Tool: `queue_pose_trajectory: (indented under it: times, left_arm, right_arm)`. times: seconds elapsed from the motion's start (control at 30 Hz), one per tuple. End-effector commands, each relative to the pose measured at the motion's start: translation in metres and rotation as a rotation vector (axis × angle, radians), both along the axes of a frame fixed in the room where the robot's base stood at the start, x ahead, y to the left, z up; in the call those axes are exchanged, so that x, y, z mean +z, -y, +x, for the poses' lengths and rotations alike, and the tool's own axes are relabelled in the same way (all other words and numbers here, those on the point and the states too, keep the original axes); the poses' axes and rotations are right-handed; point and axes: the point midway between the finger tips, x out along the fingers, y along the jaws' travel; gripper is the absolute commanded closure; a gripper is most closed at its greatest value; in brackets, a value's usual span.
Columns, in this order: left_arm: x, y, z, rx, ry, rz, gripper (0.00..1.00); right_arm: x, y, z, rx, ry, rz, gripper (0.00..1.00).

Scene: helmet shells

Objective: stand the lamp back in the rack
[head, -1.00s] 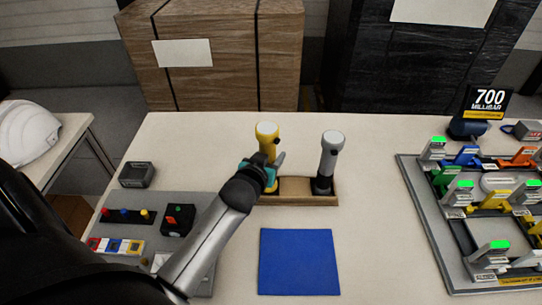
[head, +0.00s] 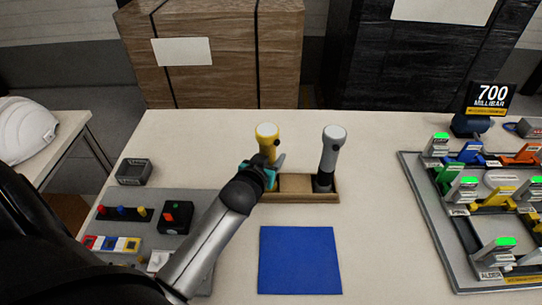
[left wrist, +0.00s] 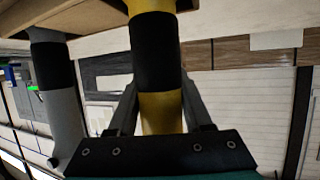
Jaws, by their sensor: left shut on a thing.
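The yellow lamp (head: 267,131) stands upright at the left end of the wooden rack (head: 297,199). My left gripper (head: 266,173) is shut on its body. In the left wrist view, the yellow and black lamp (left wrist: 155,55) is between my two fingers (left wrist: 158,105); this view looks upside down, with the rack (left wrist: 75,18) along the top edge. In the head view my gripper hides the lamp's lower part, so I cannot tell how fully it is seated. A grey lamp (head: 332,150) stands upright at the rack's right end. My right gripper is not in view.
A blue mat (head: 299,260) lies in front of the rack. A grey board with blocks (head: 120,225) is at the left, near a small dark box (head: 134,171). A large grey fixture board (head: 440,230) stands at the right. The table between mat and fixture is clear.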

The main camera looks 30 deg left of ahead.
Motion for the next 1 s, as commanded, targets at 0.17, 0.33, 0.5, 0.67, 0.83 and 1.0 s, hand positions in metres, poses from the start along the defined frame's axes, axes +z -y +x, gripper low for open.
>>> queue_pose_trajectory:
  times: [0.17,0.33,0.5,0.67,0.83,1.0]
  left_arm:
    - [-0.003,0.0,0.001,0.0,0.002,0.0,1.0]
    - [-0.002,0.0,0.0,0.0,0.002,0.0,0.31]
    - [-0.003,0.0,0.0,0.0,0.001,0.0,0.15]
    - [-0.004,0.0,0.0,0.001,-0.002,0.0,0.15]
    - [-0.002,0.001,-0.005,0.0,-0.003,-0.001,0.15]
    - [0.007,0.005,-0.023,0.001,-0.002,0.0,0.15]
  right_arm:
    - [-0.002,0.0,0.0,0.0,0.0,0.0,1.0]
    - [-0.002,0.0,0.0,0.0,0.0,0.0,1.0]
    - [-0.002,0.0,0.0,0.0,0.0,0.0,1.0]
    - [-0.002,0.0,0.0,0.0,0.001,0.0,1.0]
    - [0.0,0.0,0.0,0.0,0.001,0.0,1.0]
    - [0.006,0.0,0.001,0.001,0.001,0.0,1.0]
